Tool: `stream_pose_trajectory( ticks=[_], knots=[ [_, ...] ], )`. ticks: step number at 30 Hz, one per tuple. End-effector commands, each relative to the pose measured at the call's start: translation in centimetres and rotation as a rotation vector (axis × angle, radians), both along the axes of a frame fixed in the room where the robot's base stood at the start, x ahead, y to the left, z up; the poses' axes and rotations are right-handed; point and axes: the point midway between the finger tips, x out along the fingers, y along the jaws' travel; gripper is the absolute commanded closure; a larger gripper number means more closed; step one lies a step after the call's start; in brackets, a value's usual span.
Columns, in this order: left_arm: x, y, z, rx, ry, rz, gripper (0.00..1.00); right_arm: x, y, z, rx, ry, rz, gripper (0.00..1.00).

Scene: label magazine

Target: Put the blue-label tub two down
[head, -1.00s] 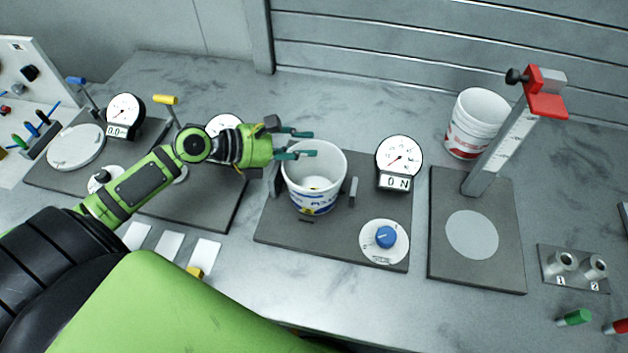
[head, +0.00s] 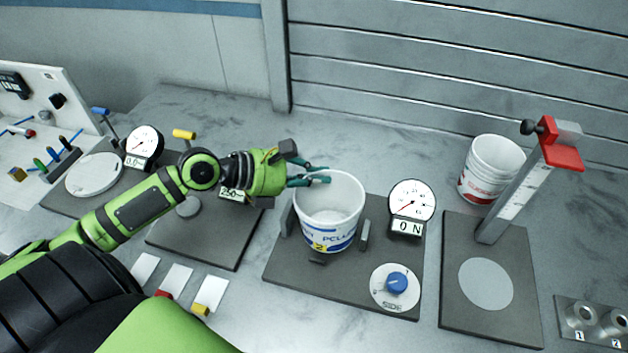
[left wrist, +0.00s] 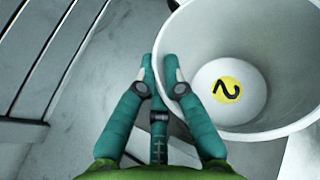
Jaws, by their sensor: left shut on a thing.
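The blue-label tub (head: 328,228) is white, with a yellow mark reading 2 low on its front. It stands upright between the dark posts of the middle plate (head: 395,268); I cannot tell whether its base touches the plate. My left gripper (head: 328,174) is shut on the tub's far-left rim. In the left wrist view the fingers (left wrist: 160,82) come together at the wall of the tub (left wrist: 280,45), and a yellow disc with a 2 shows on its inside floor. The tub is empty. My right gripper is not in view.
A gauge (head: 411,204) and a blue knob (head: 396,282) sit on the same plate. A red-label tub (head: 492,168) stands behind a red-topped height post (head: 520,180) at right. White cards (head: 176,278) lie front left. Another gauge (head: 145,146) stands at left.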

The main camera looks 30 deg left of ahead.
Motion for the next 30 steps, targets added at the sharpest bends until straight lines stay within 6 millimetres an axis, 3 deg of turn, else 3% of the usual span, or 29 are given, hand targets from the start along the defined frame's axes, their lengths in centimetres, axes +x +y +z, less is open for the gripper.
stream_pose_trajectory(
  ticks=[9,13,23,30],
  knots=[
    [-5.2,-5.6,4.8,-0.006,-0.005,-0.003,1.00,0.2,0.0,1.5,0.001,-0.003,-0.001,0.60],
    [-6.1,-6.5,5.9,-0.003,0.003,0.002,1.00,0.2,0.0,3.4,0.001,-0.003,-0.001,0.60],
    [-6.8,-7.3,5.9,0.000,0.000,0.001,1.00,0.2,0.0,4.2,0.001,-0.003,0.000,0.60],
    [-5.5,-5.9,2.4,0.016,0.020,-0.033,1.00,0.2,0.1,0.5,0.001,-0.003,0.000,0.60]
  ],
)
